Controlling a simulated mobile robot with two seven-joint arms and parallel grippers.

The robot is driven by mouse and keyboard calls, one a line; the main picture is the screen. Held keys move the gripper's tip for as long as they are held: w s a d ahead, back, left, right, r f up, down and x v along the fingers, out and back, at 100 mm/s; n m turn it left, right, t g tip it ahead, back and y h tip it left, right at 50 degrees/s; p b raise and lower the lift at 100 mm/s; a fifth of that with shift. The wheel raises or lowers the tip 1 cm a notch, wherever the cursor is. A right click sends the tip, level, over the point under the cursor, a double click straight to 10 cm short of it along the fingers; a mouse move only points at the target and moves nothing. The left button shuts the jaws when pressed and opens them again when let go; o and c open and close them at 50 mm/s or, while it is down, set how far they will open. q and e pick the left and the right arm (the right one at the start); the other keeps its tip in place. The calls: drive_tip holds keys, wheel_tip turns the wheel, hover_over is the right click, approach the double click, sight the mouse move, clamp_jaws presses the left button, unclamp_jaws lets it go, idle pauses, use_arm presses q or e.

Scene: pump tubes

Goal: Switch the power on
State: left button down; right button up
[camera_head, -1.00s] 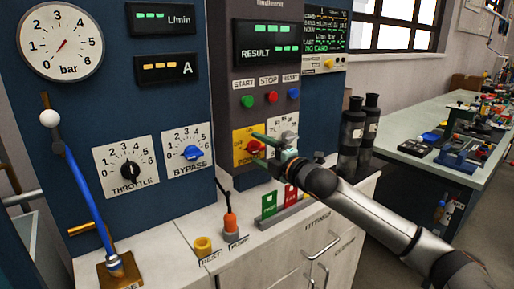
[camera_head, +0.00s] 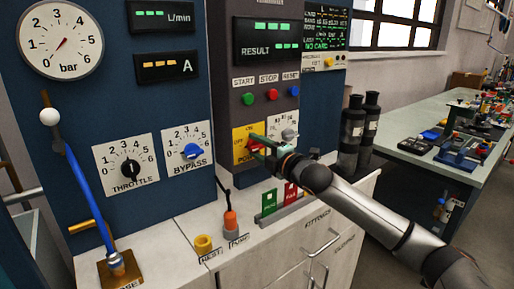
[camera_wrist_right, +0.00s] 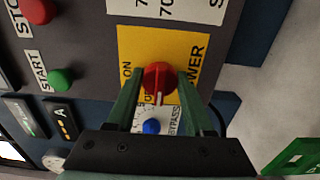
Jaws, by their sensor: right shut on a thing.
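The red power knob (camera_head: 254,144) sits on a yellow plate (camera_head: 240,134) marked ON, OFF and POWER, on the dark grey panel. My right gripper (camera_head: 260,147) reaches it from the right, its two green fingers shut on the knob. In the right wrist view the knob (camera_wrist_right: 158,77) shows between the fingers (camera_wrist_right: 158,85), with a white line on it pointing down in the picture. The ON mark lies at the plate's left side there; the OFF mark is partly hidden. My left gripper is not in view.
A grey selector knob (camera_head: 288,134) is close above my right gripper. Green, red and blue buttons (camera_head: 270,96) sit higher on the panel. Below stand green and red cards (camera_head: 269,202) and an orange-capped pump lever (camera_head: 230,220). Black bottles (camera_head: 352,135) stand to the right.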

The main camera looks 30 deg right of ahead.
clamp_jaws()
